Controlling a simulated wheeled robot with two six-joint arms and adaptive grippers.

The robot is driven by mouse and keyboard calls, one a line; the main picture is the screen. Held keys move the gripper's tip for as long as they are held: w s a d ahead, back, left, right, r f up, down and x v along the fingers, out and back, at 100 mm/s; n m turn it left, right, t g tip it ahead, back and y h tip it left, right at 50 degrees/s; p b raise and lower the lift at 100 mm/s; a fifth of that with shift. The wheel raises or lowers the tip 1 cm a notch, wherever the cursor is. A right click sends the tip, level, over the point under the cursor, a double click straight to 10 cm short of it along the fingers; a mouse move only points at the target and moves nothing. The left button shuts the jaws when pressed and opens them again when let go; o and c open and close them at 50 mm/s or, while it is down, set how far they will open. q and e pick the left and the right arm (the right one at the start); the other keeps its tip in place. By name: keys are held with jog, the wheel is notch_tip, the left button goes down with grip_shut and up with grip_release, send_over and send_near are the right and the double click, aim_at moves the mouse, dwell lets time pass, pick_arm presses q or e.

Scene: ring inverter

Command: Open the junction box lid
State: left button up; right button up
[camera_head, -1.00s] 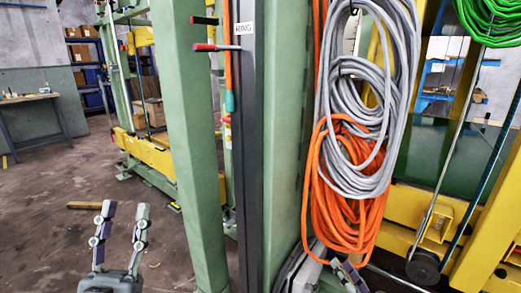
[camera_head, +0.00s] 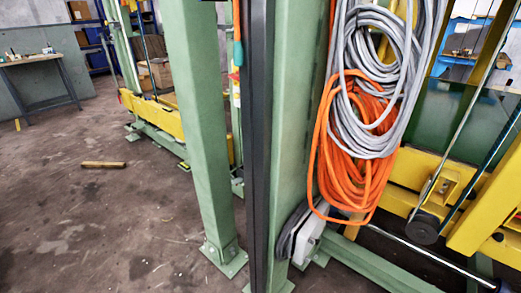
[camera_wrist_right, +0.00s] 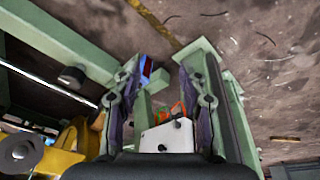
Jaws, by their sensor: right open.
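A pale grey-white box (camera_head: 308,240) sits low beside the green column in the head view, with dark cable looped at its left. It may be the junction box; no lid edge can be made out at this size. In the right wrist view a pale box (camera_wrist_right: 168,138) with a dark round knob shows between and beyond my fingers. My right gripper (camera_wrist_right: 163,72) is open, its two fingers apart with a gap between them. I cannot tell whether it touches the box. My left gripper is in neither current view.
Green posts (camera_head: 205,130) and a dark vertical channel (camera_head: 257,150) stand in the middle. Orange cable (camera_head: 345,180) and grey cable (camera_head: 365,130) hang on the column. Yellow framework (camera_head: 405,180) fills the right. Open floor (camera_head: 90,220) lies at left, with a wooden piece (camera_head: 104,165).

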pick_arm(q)
jog(key=s+f+g+p, duration=0.2)
jog(key=s+f, duration=0.1)
jog(key=f, duration=0.9)
pick_arm(e)
jog(key=s+f+g, duration=0.2)
jog(key=s+f, duration=0.2)
jog(key=f, duration=0.8)
pick_arm(q)
jog(key=s+a+p, duration=0.2)
jog(key=s+p, duration=0.7)
jog(key=p, duration=0.2)
jog(key=s+a+r+p, duration=0.1)
jog(key=s+p, duration=0.7)
jog(key=p, duration=0.4)
jog(key=shift+s+a, duration=0.4)
pick_arm(e)
jog(key=s+d, duration=0.4)
jog(key=s, duration=1.3)
jog(key=shift+r, duration=0.45)
pick_arm(q)
jog(key=shift+w, duration=0.1)
pick_arm(e)
jog(key=shift+w, duration=0.15)
